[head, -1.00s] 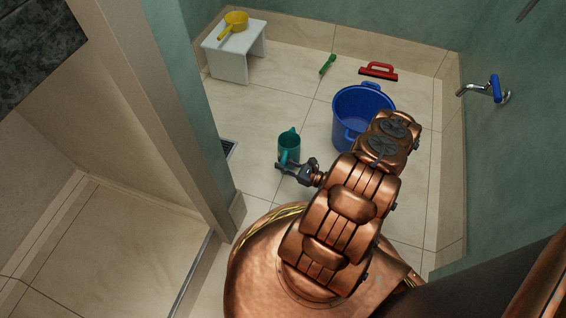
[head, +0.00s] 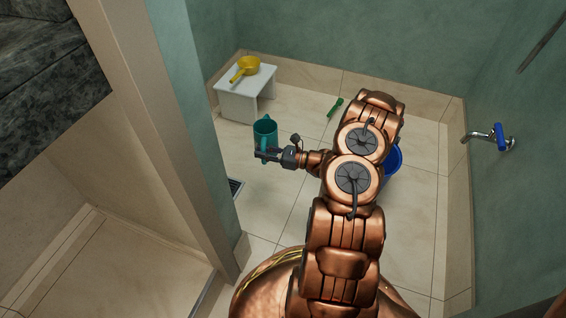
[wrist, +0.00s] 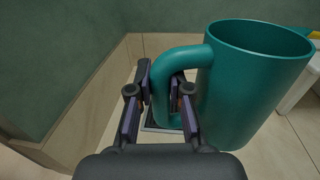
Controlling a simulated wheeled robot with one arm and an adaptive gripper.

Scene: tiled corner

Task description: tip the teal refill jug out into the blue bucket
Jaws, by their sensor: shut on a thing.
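The teal refill jug (head: 264,132) is upright in the head view, left of my arm and in front of the white stool. My gripper (head: 268,154) is shut on its handle. In the wrist view, the jug (wrist: 245,85) fills the right side, its handle between the two fingers of my gripper (wrist: 160,92). The jug's inside is too dark to tell what it holds. The blue bucket (head: 394,160) is mostly hidden behind my arm in the head view; only part of its right side shows.
A white stool (head: 238,108) with a yellow dipper (head: 246,67) stands at the back left. A green brush (head: 335,107) lies on the floor. A blue-handled tap (head: 499,136) is on the right wall. A wall end stands close left of the jug, by a floor drain (head: 235,187).

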